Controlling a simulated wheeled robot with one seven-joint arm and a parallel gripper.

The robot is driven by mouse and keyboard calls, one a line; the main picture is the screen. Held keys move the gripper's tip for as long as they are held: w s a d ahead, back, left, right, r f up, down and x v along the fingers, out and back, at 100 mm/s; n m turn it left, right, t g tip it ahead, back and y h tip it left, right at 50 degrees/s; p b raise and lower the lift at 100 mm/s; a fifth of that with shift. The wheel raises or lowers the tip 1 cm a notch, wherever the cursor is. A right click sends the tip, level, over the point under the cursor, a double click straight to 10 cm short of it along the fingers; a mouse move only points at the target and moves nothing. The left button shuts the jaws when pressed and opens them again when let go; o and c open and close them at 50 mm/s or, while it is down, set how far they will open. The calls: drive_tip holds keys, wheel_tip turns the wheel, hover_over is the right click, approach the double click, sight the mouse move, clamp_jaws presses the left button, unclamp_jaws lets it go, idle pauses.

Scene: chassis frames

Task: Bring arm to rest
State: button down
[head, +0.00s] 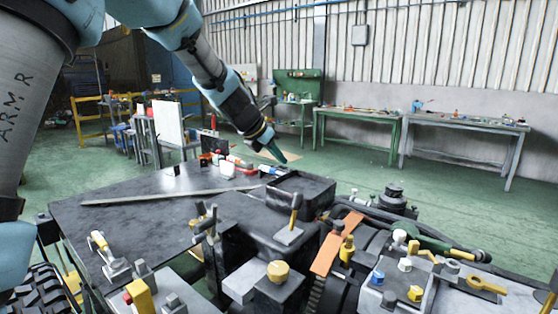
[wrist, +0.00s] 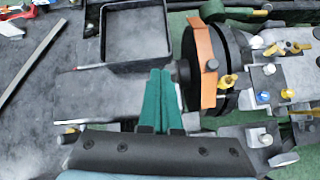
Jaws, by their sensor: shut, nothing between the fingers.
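My arm reaches in from the upper left of the head view. My gripper (head: 277,154) hangs in the air above the back part of the chassis, near a dark square tray (head: 318,186). In the wrist view my gripper (wrist: 161,76) shows two green fingers pressed together, with nothing between them. Below the fingertips in that view are the dark tray (wrist: 140,62) and a grey block (wrist: 105,97). The fingers appear apart from the things below.
A dark flat plate (head: 120,218) with a long metal bar (head: 165,196) lies at left. An orange strip (head: 337,243) curves over a dark wheel-like part. Clamps and coloured knobs crowd the front right. Green workbenches (head: 356,116) stand along the far wall, beyond open floor.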

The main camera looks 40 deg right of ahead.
idle(0.3)
drive_tip(key=w+a+f+m+y, duration=0.2)
drive_tip(key=a+m, duration=0.1)
drive_tip(key=a, duration=0.7)
drive_tip(key=w+a+f+m+t+y, duration=0.1)
drive_tip(key=a+f+m, duration=0.2)
drive_tip(key=a, duration=0.7)
drive_tip(key=w+a+f+m+y, duration=0.2)
drive_tip(key=a+m, duration=0.2)
drive_tip(key=a, duration=0.6)
drive_tip(key=s+a+f+m+y, duration=0.1)
drive_tip(key=s+a+m, duration=0.2)
drive_tip(key=a, duration=0.4)
drive_tip(key=s+a+f+m+y, duration=0.1)
drive_tip(key=s+a+f+m, duration=0.1)
drive_tip(key=a, duration=0.6)
drive_tip(key=s+a+f+m+g+y+b, duration=0.1)
drive_tip(key=s+a+f+m, duration=0.1)
drive_tip(key=s+a+m, duration=0.2)
drive_tip(key=s+a, duration=0.2)
drive_tip(key=a, duration=0.1)
drive_tip(key=shift+a+m, duration=0.25)
drive_tip(key=shift+m, duration=0.05)
drive_tip(key=shift+f, duration=0.1)
